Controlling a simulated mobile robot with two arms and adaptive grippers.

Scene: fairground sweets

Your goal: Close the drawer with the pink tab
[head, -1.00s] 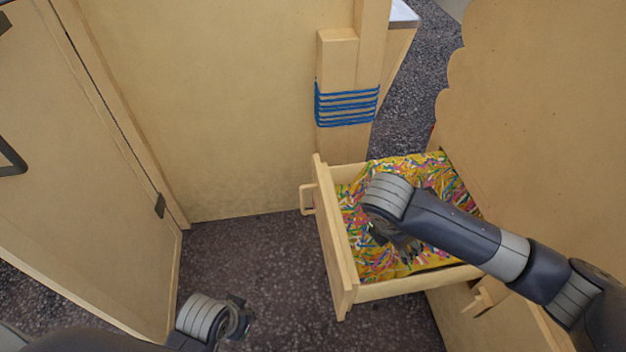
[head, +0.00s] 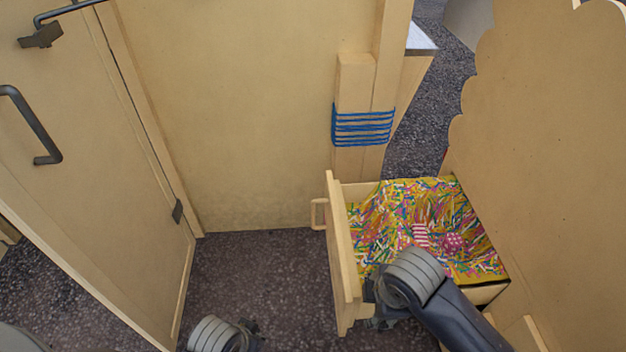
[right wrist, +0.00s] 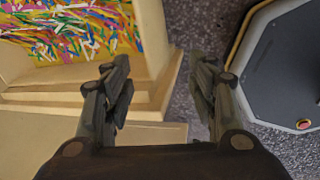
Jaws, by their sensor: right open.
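A wooden drawer (head: 343,255) stands pulled out from the cabinet on the right, its front panel and loop handle (head: 317,214) facing left. It is filled with colourful paper shreds, with a pink striped item (head: 420,236) and a pink dotted item (head: 453,243) among them. No pink tab shows. My right gripper (head: 385,312) is at the drawer's near side, close to the front panel, partly hidden by its own wrist. In the right wrist view the open, empty fingers (right wrist: 161,78) are above a drawer corner (right wrist: 160,95); contact cannot be told. My left gripper (head: 248,335) is low at the bottom edge.
A wooden door (head: 90,190) with a dark handle (head: 35,130) is at the left. A wooden wall panel (head: 230,120) and a post with blue cord (head: 363,127) stand behind. Dark speckled floor (head: 265,275) is free left of the drawer.

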